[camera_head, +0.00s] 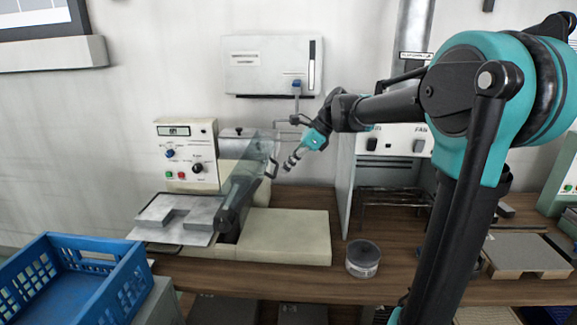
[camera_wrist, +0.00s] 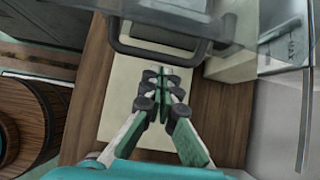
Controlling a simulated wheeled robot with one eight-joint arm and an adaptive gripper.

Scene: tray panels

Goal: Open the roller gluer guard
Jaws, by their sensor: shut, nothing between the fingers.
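The roller gluer (camera_head: 285,235) is a cream machine on the bench with a dark roller (camera_head: 238,197). Its clear guard (camera_head: 259,147) stands tilted above the roller, with a dark bar handle (camera_head: 272,168) on its right side. In the wrist view the handle (camera_wrist: 158,52) spans the top middle, below the see-through guard (camera_wrist: 225,22). My gripper (camera_head: 291,163) is shut and empty, just right of the handle in the head view. In the wrist view my closed fingertips (camera_wrist: 155,76) lie just below the handle bar; whether they touch it I cannot tell.
A control box (camera_head: 187,155) with knobs stands behind left of the roller. A blue crate (camera_head: 125,285) is at front left. A grey pot (camera_head: 363,259) stands right of the gluer's base. A grey upright panel (camera_head: 345,185) and a fan unit (camera_head: 397,143) are close on the right.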

